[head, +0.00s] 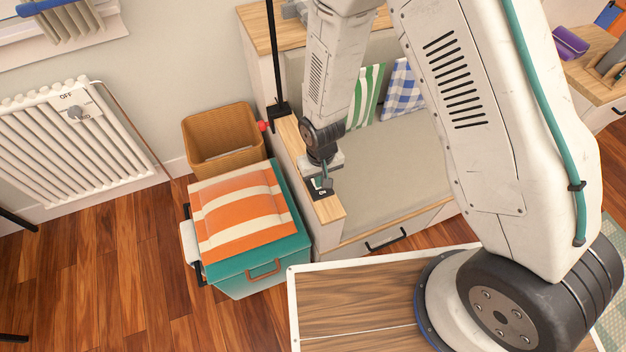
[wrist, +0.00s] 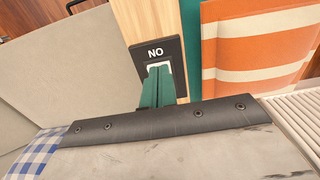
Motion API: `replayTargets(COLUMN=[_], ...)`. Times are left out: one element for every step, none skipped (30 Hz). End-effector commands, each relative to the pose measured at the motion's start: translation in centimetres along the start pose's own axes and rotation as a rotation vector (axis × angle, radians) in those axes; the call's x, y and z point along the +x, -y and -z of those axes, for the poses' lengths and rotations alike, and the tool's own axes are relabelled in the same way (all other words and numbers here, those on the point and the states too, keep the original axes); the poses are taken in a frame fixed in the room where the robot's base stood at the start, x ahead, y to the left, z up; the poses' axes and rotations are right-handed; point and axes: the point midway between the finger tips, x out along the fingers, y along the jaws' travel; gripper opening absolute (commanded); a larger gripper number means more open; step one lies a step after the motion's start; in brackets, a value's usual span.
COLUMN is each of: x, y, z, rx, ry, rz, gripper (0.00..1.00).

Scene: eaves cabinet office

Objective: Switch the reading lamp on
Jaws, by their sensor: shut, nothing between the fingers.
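A dark switch plate (wrist: 158,58) marked ON, upside down in the wrist view, has a white rocker partly hidden by my fingers. In the head view the plate (head: 322,192) is on the wooden top of the bench's near arm. My gripper (wrist: 157,75), with teal fingers, is shut and empty. Its tips overlap the rocker; I cannot tell whether they press it. In the head view my gripper (head: 320,180) points down at the plate. A black pole on a foot (head: 278,112) stands farther back on the same ledge, possibly the lamp's stand; no lamp head or light shows.
A teal cooler box (head: 255,285) with an orange striped cushion (head: 238,208) stands left of the bench arm. Behind it is a wicker bin (head: 222,130). The bench seat (head: 405,160) lies to the right. A radiator (head: 70,150) is on the left wall.

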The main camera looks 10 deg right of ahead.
Motion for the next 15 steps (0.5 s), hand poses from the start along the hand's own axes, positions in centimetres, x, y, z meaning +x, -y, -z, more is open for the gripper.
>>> replayTargets(x=[0.1,0.1,0.2,0.2,0.3,0.4,0.3,0.3,0.2,0.1,-0.1,-0.4,-0.7,-0.9,-1.2], y=[0.0,0.0,0.0,0.0,0.0,0.0,0.0,0.0,0.0,0.0,0.0,0.0,0.0,0.0,0.0], z=[0.0,0.0,0.0,0.0,0.0,0.0,0.0,0.0,0.0,0.0,0.1,0.1,0.0,0.0,0.1], rx=[0.0,0.0,0.0,0.0,0.0,0.0,0.0,0.0,0.0,0.0,0.0,0.0,0.0,0.0,0.0], ry=[0.0,0.0,0.0,0.0,0.0,0.0,-0.001,-0.001,-0.001,-0.001,-0.001,-0.001,-0.001,-0.002,-0.002], rz=[0.0,0.0,0.0,0.0,0.0,0.0,0.0,0.0,0.0,0.0,0.0,0.0,0.0,0.0,0.0], gripper=[0.0,0.0,0.0,0.0,0.0,0.0,0.0,0.0,0.0,0.0,0.0,0.0,0.0,0.0,0.0])
